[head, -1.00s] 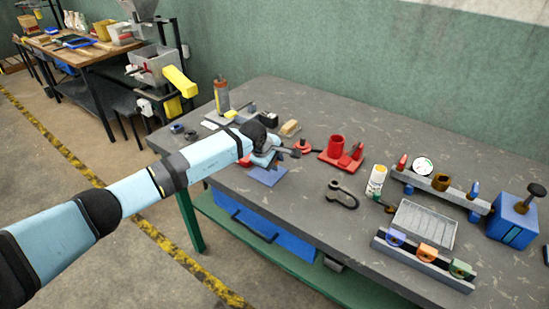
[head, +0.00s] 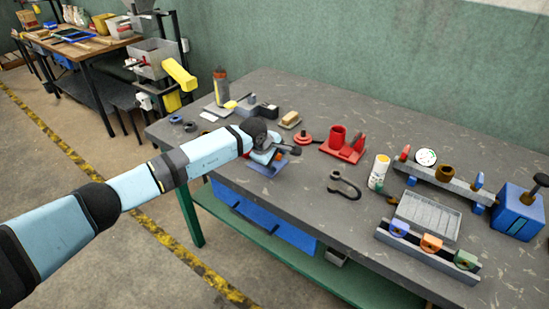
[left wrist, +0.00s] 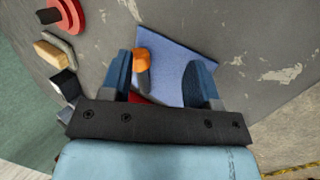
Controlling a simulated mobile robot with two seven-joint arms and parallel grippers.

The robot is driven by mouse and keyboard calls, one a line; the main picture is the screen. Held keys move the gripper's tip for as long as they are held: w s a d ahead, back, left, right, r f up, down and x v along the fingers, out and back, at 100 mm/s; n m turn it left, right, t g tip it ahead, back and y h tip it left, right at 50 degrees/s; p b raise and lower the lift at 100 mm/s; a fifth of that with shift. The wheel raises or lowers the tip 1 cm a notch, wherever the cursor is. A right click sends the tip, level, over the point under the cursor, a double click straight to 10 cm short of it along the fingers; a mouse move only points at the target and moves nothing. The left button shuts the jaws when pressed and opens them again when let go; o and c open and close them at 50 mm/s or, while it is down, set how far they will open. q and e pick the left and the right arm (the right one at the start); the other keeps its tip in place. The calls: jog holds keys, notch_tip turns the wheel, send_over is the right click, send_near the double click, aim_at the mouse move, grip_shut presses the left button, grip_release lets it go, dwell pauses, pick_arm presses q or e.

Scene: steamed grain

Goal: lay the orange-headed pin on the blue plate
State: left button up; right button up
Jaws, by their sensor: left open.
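The blue plate (left wrist: 178,62) lies flat on the grey table in the left wrist view. It also shows in the head view (head: 283,168), partly behind my left gripper. The orange-headed pin (left wrist: 147,58) shows over the plate, its orange head toward the plate's far left part and its grey shaft running back toward my gripper, close to the left finger. I cannot tell whether it touches that finger. My left gripper (left wrist: 160,82) is open, with its two blue fingers apart on either side of the pin. In the head view the gripper (head: 275,154) is low over the plate.
A red disc-shaped part (head: 304,138) and a red holder (head: 342,149) stand right of the gripper. A wood-coloured block (head: 290,119) sits behind it. A black hook-shaped part (head: 345,185) and a white bottle (head: 378,171) are farther right. Bare table lies between them.

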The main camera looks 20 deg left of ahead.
pick_arm(q)
jog(key=v, duration=1.4)
jog(key=shift+f, duration=0.1)
